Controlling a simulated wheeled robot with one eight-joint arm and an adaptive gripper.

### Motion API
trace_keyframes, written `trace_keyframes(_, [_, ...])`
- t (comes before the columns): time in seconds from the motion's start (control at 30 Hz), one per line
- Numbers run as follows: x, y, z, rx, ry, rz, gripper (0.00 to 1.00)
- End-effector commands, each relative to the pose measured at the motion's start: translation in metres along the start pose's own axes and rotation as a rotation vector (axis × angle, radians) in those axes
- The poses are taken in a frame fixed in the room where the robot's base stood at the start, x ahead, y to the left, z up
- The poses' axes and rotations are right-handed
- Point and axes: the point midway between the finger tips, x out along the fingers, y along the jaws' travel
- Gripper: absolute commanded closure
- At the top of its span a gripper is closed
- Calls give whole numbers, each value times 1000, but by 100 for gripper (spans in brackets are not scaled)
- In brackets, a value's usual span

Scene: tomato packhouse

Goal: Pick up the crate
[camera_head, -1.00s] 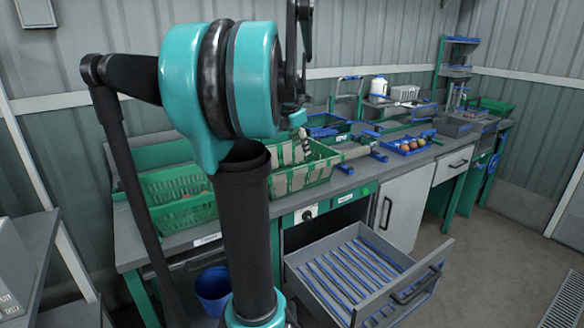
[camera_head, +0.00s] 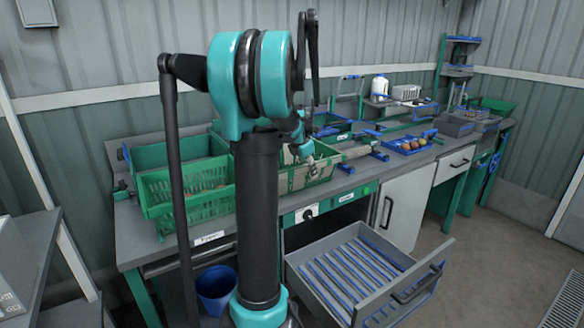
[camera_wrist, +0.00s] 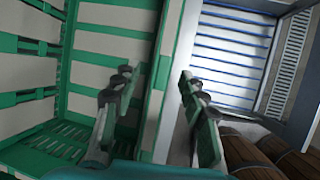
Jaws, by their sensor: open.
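A green crate with pale side panels (camera_head: 322,172) stands on the workbench, partly hidden behind my arm in the head view. In the wrist view, its near wall (camera_wrist: 158,95) runs up the middle, with its slatted inside (camera_wrist: 95,75) to the left. My gripper (camera_head: 306,150) is over this crate; in the wrist view, the gripper (camera_wrist: 155,78) is open, one finger on the inner side and one on the outer side of the wall. I cannot tell whether either finger touches it.
More green crates (camera_head: 160,205) stand left of my arm. An open drawer with blue slats (camera_head: 365,290) juts out below the bench; it also shows in the wrist view (camera_wrist: 225,48). A blue bucket (camera_head: 213,300) stands below.

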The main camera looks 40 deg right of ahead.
Motion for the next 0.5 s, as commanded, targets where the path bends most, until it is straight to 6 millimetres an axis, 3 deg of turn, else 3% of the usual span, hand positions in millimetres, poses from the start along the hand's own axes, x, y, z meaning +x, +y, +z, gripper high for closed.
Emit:
trace_keyframes(0.33, [8, 0, 0, 0, 0, 0, 58])
trace_keyframes(0.5, [8, 0, 0, 1, 0, 0, 80])
